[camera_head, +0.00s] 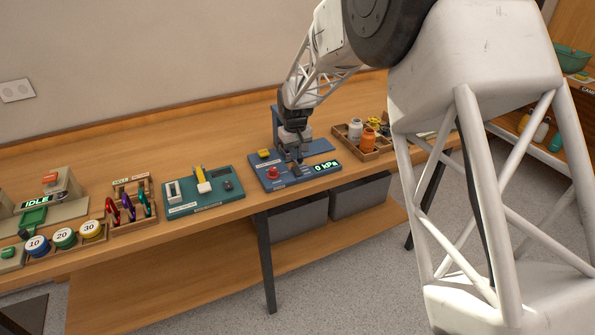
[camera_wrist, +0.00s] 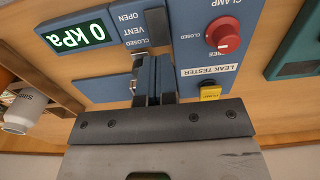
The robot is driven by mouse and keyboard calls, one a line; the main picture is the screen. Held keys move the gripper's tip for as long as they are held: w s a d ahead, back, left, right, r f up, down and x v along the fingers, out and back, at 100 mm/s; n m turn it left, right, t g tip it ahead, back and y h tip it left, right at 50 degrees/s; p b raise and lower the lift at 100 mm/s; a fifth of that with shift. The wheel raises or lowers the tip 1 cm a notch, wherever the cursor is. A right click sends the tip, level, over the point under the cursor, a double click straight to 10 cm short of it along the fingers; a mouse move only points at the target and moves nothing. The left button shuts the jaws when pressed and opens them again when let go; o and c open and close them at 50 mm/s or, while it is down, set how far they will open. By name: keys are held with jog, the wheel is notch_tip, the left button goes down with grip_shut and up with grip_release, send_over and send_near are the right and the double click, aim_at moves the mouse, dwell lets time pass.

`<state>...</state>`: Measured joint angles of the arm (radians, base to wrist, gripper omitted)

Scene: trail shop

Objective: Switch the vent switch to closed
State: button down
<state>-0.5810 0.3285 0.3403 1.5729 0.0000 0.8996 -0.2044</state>
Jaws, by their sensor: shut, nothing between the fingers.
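The blue leak tester panel (camera_head: 303,178) sits on the wooden bench under my gripper (camera_head: 297,165). In the wrist view the panel appears upside down, with the VENT label (camera_wrist: 133,32) between the words OPEN and CLOSED. My gripper (camera_wrist: 155,65) is shut and empty, its fingers down close to the panel beside the CLOSED label. A small silver piece (camera_wrist: 133,87) shows next to the left finger; I cannot tell whether it is the vent switch lever. The switch's position is not clear, and the fingers hide part of this area.
The display (camera_wrist: 78,37) reads 0 kPa. A red clamp knob (camera_wrist: 223,35) and a yellow block (camera_wrist: 210,92) are close by on the tester. A teal panel (camera_head: 205,192) stands to the left, and a wooden tray of bottles (camera_head: 365,153) to the right.

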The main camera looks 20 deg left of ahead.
aim_at(297, 168)
jog(key=shift+r, duration=1.3)
jog(key=shift+d+r, duration=0.3)
jog(key=shift+d, duration=0.05)
jog(key=s+d+r+m, duration=0.2)
jog(key=s+d+r, duration=0.35)
jog(key=d, duration=0.45)
jog(key=s+d+r+m+t, duration=0.1)
jog(key=s+d+r, duration=0.45)
jog(key=d, duration=0.45)
jog(key=s+d+r+m, duration=0.2)
jog(key=s+d+r, duration=0.35)
jog(key=d, duration=0.45)
jog(key=s+d+m, duration=0.1)
jog(key=s+d, duration=0.5)
jog(key=s, duration=0.3)
jog(key=s+d+m+t, duration=0.1)
jog(key=s+d, duration=0.5)
jog(key=s, duration=0.3)
jog(key=s+d+f+m, duration=0.1)
jog(key=s+d+m, duration=0.1)
jog(key=s+d, duration=0.3)
jog(key=s, duration=0.4)
jog(key=shift+d+t, duration=0.3)
jog(key=shift+d, duration=0.1)
